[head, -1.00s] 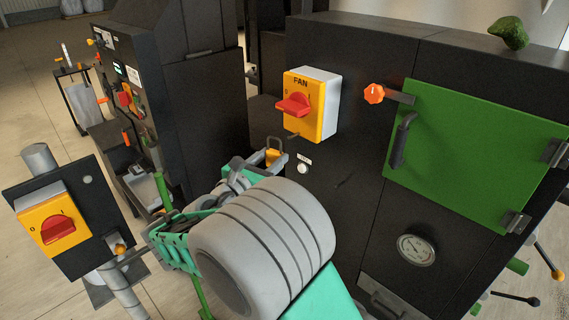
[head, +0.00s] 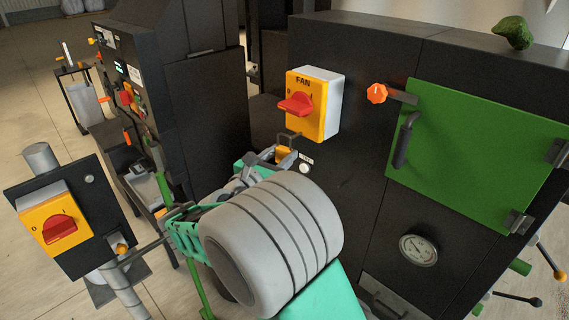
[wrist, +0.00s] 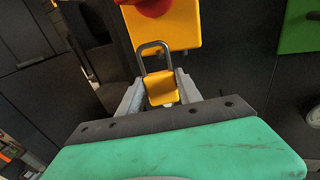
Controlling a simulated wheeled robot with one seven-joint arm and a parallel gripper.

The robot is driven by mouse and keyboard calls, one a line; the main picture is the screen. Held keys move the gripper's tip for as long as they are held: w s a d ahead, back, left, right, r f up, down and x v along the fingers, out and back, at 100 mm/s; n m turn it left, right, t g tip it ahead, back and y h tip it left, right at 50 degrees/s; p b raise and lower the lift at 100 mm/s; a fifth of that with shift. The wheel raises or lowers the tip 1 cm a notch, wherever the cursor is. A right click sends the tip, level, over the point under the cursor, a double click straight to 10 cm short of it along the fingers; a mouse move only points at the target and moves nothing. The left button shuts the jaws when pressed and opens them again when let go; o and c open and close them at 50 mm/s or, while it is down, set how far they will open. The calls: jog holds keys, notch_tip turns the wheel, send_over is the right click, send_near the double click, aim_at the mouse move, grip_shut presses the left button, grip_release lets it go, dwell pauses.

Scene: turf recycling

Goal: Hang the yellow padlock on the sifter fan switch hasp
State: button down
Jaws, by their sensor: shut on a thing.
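The sifter fan switch (head: 305,104) is a yellow plate with a red handle, marked FAN, on the black cabinet. Its dark hasp (head: 288,138) shows at the lower edge. The yellow padlock (head: 283,154) is in my gripper (head: 287,160), just below the switch and partly hidden by it. In the wrist view my gripper (wrist: 160,100) is shut on the padlock body (wrist: 162,88). The grey shackle points up and overlaps the lower edge of the yellow plate (wrist: 187,28). I cannot tell whether the shackle touches the hasp.
A green door (head: 475,150) with a dark handle and an orange knob (head: 377,93) are right of the switch. A gauge (head: 418,249) sits below. Another yellow switch (head: 55,224) stands on a post at the left. A green lump (head: 514,34) lies on the cabinet top.

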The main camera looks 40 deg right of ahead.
aim_at(285, 155)
jog(key=shift+d, duration=0.25)
dwell(0.3)
jog(key=shift+w+d, duration=0.1)
jog(key=shift+d, duration=0.35)
jog(key=shift+d, duration=0.1)
dwell(0.3)
jog(key=shift+d, duration=0.7)
jog(key=shift+d+f, duration=0.15)
jog(key=shift+w+d+f, duration=0.1)
jog(key=shift+d+f, duration=0.15)
jog(key=shift+d, duration=0.1)
jog(key=shift+d+f, duration=0.15)
jog(key=shift+f, duration=0.1)
dwell(1.2)
jog(key=c, duration=0.7)
grip_release()
